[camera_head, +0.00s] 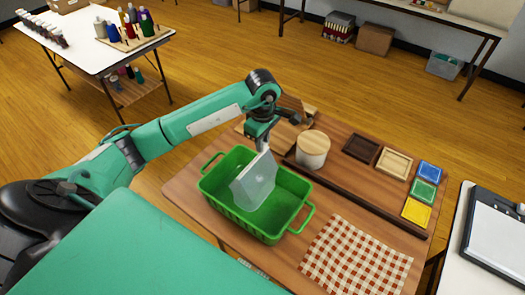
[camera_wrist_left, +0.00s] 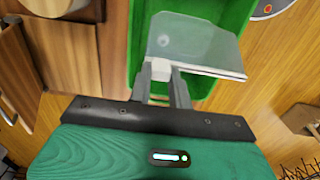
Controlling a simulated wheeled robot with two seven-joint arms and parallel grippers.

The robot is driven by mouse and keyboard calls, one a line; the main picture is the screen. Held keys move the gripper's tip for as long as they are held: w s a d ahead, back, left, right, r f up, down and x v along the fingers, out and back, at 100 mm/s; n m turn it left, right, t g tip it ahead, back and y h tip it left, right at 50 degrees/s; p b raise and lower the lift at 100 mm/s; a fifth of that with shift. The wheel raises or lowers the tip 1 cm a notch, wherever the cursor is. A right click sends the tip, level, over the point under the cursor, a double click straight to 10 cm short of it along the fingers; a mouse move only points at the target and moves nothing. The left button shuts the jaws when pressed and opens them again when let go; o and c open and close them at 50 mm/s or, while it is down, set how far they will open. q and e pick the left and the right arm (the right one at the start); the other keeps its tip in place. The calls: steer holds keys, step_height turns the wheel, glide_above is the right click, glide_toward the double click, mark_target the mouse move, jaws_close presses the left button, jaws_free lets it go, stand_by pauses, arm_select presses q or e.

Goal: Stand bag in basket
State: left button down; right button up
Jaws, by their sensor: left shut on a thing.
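A green basket (camera_head: 285,205) with two handles stands on a wooden table. A translucent whitish bag (camera_head: 254,182) is in my left gripper (camera_head: 264,148), upright and slightly tilted, with its lower part inside the basket's left half. Whether its bottom touches the basket floor, I cannot tell. In the left wrist view the left gripper (camera_wrist_left: 168,80) is shut on the bag's edge. The bag (camera_wrist_left: 190,45) lies in front of the green basket wall (camera_wrist_left: 232,14) there. My right gripper is not in view.
A round pale-topped container (camera_head: 313,146) stands behind the basket. A checkered cloth (camera_head: 355,258) lies to its right. Small trays (camera_head: 394,164) and blue, green and yellow dishes (camera_head: 423,190) sit at the right, beyond a dark wooden strip (camera_head: 370,205).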

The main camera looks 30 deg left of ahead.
mark_target(263, 155)
arm_select(q)
step_height(263, 155, down, 2)
steer(key=shift+f, duration=0.15)
step_height(263, 155, down, 3)
steer(key=shift+f+p, duration=0.15)
steer(key=shift+p, duration=0.65)
steer(key=shift+f, duration=0.35)
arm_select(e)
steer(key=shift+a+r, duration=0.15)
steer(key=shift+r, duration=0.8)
arm_select(q)
steer(key=shift+f, duration=0.1)
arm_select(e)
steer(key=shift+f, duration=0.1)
arm_select(q)
steer(key=shift+f, duration=0.15)
steer(key=c, duration=1.3)
jaws_free()
